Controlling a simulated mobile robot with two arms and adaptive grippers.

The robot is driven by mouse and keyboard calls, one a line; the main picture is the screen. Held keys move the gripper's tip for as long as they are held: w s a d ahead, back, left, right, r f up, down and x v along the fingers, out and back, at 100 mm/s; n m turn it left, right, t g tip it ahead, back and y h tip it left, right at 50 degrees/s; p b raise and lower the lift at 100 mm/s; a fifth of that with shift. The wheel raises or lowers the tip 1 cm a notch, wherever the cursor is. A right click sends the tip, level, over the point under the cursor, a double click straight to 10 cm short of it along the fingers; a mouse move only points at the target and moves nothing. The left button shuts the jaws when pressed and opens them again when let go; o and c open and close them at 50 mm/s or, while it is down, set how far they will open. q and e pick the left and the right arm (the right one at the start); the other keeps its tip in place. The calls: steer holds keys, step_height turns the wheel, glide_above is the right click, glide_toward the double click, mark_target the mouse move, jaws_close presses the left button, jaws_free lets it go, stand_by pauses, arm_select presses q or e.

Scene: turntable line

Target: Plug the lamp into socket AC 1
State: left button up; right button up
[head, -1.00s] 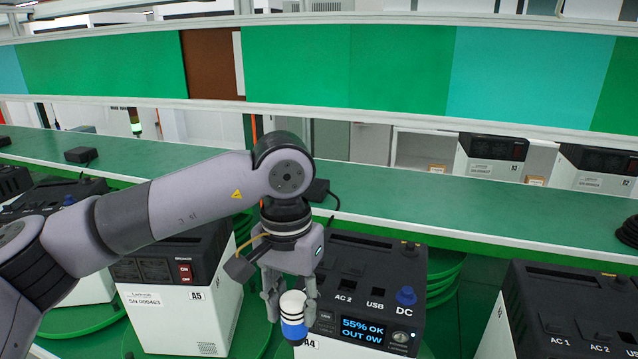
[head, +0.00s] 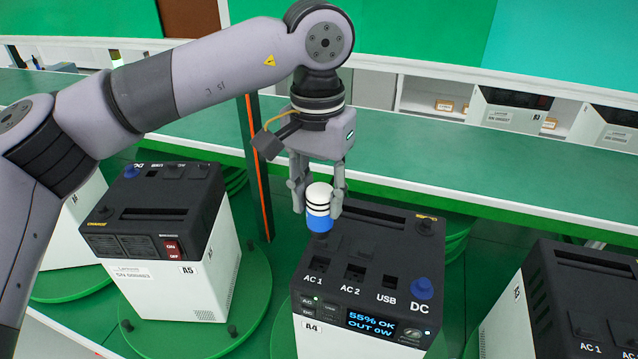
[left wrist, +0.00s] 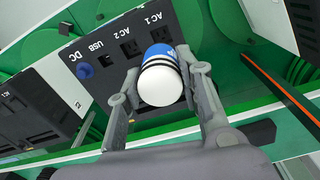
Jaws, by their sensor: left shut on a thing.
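The lamp (head: 319,207) is a small cylinder with a white top, black bands, a blue lower part and a dark base. My left gripper (head: 318,200) is shut on it and holds it roughly upright. Power unit A4 (head: 370,245) has a black top with AC 1, AC 2, USB and DC ports. Socket AC 1 (head: 320,262) shows just below the lamp's dark base, which looks apart from it; the exact gap is unclear. In the left wrist view the lamp (left wrist: 162,80) sits between the fingers, with AC 1 (left wrist: 164,33) partly visible beyond it. My right gripper is not in view.
Unit A5 (head: 155,215) stands on a green turntable (head: 250,310) at left. Another black-topped unit (head: 590,290) stands at right. A green shelf (head: 460,155) runs behind, and an orange-striped post (head: 257,165) rises between A5 and A4.

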mark_target(319, 229)
arm_select(q)
steer(key=f, duration=0.1)
steer(key=f+b, duration=0.1)
steer(key=shift+s+f, duration=0.2)
steer(key=shift+f, duration=0.1)
steer(key=f+b, duration=0.2)
steer(key=f, duration=0.1)
steer(key=shift+w+f+b, duration=0.3)
steer(key=shift+w+b, duration=0.05)
steer(key=shift+s+f, duration=0.15)
steer(key=shift+f, duration=0.05)
steer(key=shift+f+b, duration=0.2)
steer(key=shift+b, duration=0.15)
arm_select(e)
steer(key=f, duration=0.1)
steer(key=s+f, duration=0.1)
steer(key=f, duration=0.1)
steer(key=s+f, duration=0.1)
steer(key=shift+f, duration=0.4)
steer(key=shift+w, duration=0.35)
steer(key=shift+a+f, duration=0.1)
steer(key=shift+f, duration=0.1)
arm_select(q)
steer(key=shift+f+b, duration=1.4)
steer(key=shift+b, duration=0.05)
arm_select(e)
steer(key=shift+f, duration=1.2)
